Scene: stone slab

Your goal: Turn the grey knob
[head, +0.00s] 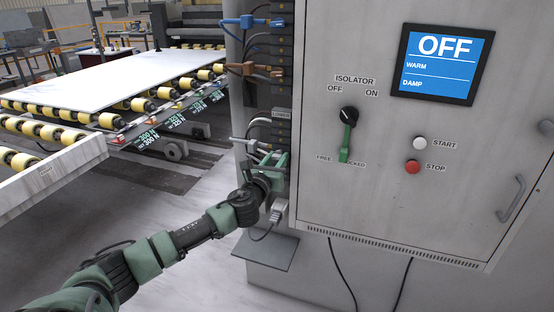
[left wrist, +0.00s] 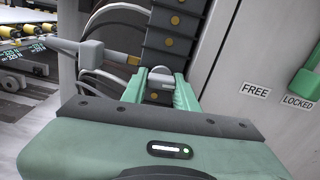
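A small grey knob-like piece (left wrist: 160,73) with a rounded top shows on the dark connector strip in the left wrist view. My left gripper (left wrist: 160,88) has its two green fingers apart, one on each side of this piece. The dark strip shows between them, and I cannot tell whether either finger touches the piece. In the head view my left gripper (head: 273,164) is at the lower end of the strip, left of the cabinet, and hides the piece. The isolator knob (head: 348,115) on the cabinet is black with a green lever pointing down. My right gripper is not in view.
The grey cabinet (head: 320,200) bears an OFF screen (head: 443,63), a white start button (head: 420,143) and a red stop button (head: 412,167). Blue (head: 247,21) and brown (head: 248,69) plugs stick out above my gripper. A grey plug (left wrist: 92,51) with cables is close on its left.

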